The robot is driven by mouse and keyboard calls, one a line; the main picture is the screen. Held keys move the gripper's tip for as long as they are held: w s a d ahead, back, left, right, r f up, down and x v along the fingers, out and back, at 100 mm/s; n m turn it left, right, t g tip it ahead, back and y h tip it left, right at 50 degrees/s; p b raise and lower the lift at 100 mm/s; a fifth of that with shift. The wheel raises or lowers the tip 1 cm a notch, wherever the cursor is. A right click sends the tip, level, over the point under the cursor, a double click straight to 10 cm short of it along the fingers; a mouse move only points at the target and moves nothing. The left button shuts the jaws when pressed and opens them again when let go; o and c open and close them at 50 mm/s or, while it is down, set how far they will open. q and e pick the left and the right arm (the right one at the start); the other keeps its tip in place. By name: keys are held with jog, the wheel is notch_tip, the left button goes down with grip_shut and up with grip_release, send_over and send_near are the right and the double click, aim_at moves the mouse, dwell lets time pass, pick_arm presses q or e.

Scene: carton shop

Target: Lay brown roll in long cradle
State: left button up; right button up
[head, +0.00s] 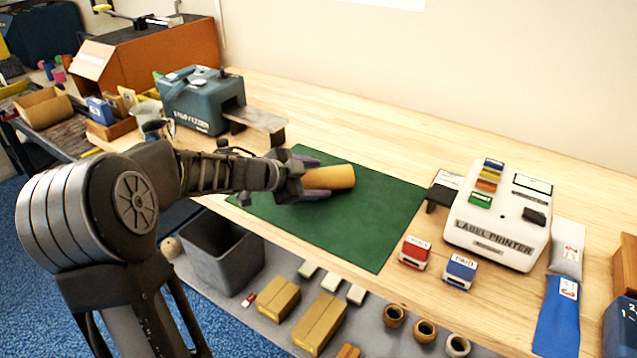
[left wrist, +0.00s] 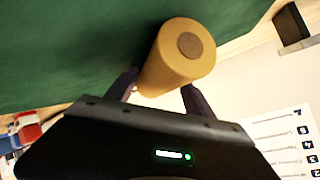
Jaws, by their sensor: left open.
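The brown roll (head: 332,177) is a short tan cylinder at the green mat in the head view. It also shows in the left wrist view (left wrist: 176,62), with its round end and darker core toward the camera. My left gripper (head: 312,178) is open, with one dark finger on each side of the roll; in the left wrist view its fingers (left wrist: 158,92) flank the roll's near end. I cannot tell whether the fingers touch it. I cannot make out a long cradle in either view. My right gripper is not in view.
A green mat (head: 370,220) covers the middle of the wooden table (head: 330,110). A blue-grey machine (head: 200,98) stands behind left, a white label printer (head: 500,215) at right. Red (head: 414,252) and blue (head: 460,270) stamps sit at the front. A grey bin (head: 222,255) is below the table.

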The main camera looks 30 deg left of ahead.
pick_arm(q)
jog(key=shift+c, duration=0.3)
grip_shut()
jog(key=shift+r, duration=0.1)
dwell(0.6)
jog(key=shift+r, duration=0.1)
notch_tip(320, 180, up, 17)
jog(key=p, duration=0.9)
notch_tip(320, 180, up, 10)
jog(key=f+p, duration=0.1)
jog(key=p, duration=0.3)
send_over(315, 175)
jog(key=shift+r, duration=0.85)
